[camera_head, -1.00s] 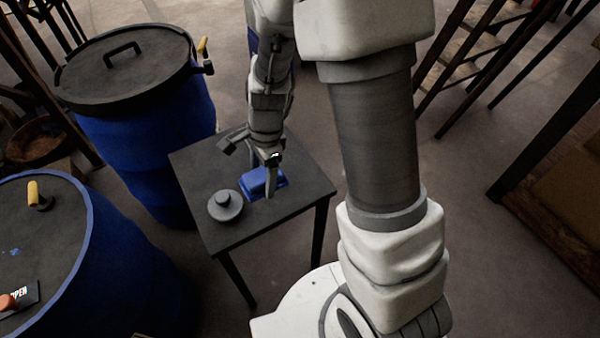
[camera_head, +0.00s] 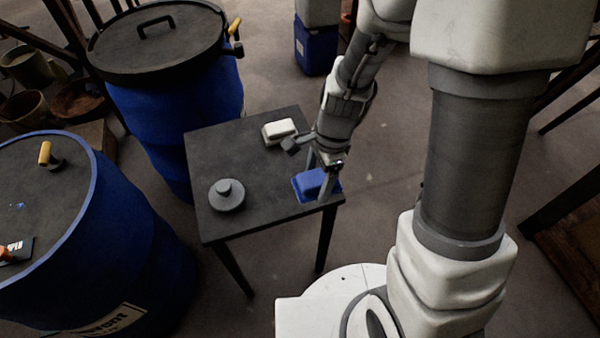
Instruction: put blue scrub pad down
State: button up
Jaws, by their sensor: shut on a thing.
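The blue scrub pad (camera_head: 307,182) is at the right front corner of the small dark table (camera_head: 250,160). My gripper (camera_head: 321,175) points down over it, with its fingers at the pad, and is shut on it. The pad looks flat and level, close to the tabletop. I cannot tell whether its underside touches the table. One finger hides part of the pad.
A white block (camera_head: 279,131) lies near the table's back edge. A round grey knobbed piece (camera_head: 227,195) sits at the left front. Blue vats with dark lids (camera_head: 160,38) and (camera_head: 70,200) stand to the left. The tabletop's middle is clear.

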jog(key=w+a+f, duration=0.1)
jog(key=w+f, duration=0.1)
jog(key=w, duration=0.1)
jog(key=w+a+f+b, duration=0.1)
jog(key=w+a+f, duration=0.1)
jog(key=w, duration=0.1)
jog(key=w+a+f, duration=0.1)
jog(key=w+f, duration=0.1)
jog(key=w, duration=0.2)
jog(key=shift+a+f+b, duration=0.35)
jog(key=shift+f+b, duration=0.55)
jog(key=shift+f, duration=1.4)
